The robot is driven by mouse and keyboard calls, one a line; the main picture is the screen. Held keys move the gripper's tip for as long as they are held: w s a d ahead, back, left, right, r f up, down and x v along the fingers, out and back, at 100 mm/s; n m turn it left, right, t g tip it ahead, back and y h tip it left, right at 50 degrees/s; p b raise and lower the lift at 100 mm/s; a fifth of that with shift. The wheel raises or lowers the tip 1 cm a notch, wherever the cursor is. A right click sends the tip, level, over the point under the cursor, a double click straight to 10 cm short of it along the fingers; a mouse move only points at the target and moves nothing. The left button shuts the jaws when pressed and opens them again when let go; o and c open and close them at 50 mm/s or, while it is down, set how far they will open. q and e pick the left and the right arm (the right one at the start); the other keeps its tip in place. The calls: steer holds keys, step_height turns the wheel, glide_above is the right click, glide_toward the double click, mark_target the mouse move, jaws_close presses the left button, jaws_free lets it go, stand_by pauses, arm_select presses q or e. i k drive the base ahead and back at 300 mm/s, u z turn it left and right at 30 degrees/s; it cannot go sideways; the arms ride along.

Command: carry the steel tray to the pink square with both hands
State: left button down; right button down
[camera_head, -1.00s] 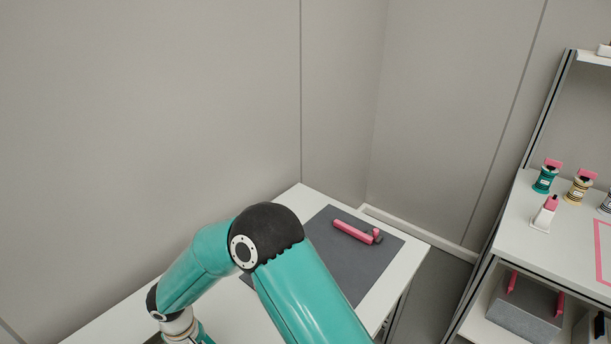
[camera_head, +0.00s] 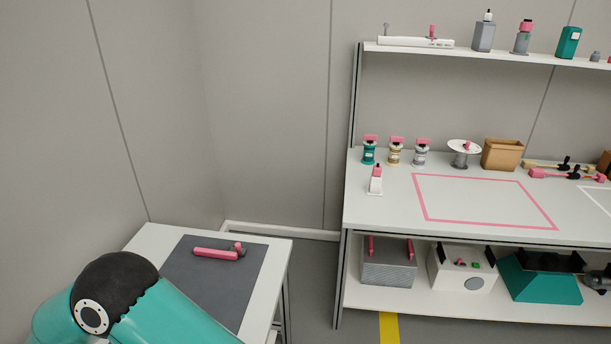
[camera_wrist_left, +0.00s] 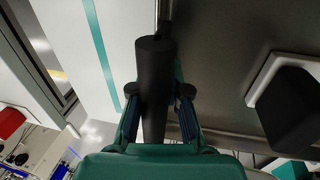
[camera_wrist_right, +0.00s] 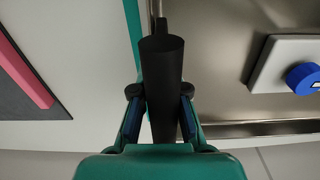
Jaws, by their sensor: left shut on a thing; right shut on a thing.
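The steel tray shows in the left wrist view (camera_wrist_left: 225,60) and the right wrist view (camera_wrist_right: 222,40), with a black handle on each side. My left gripper (camera_wrist_left: 158,90) is shut on one black handle (camera_wrist_left: 154,70). My right gripper (camera_wrist_right: 160,92) is shut on the other black handle (camera_wrist_right: 162,65). A white piece with a black block (camera_wrist_left: 290,105) and a white piece with a blue knob (camera_wrist_right: 268,58) lie on the tray. The pink square (camera_head: 490,225) is an outline on the bench at the right of the head view, empty inside. The head view shows neither tray nor grippers.
A small white bottle with a pink cap (camera_head: 376,182) and several spools stand left of the square. A brown bin (camera_head: 502,154) stands behind it. A side table holds a dark mat (camera_head: 245,290) with a pink tool (camera_head: 216,253). Floor shows between table and bench.

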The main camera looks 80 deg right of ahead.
mark_target(479, 197)
steer(key=k, duration=1.8)
steer(key=u, duration=1.3)
steer(key=i, duration=0.15)
steer(key=z, duration=2.45)
steer(key=i, duration=0.2)
steer(key=z, duration=1.75)
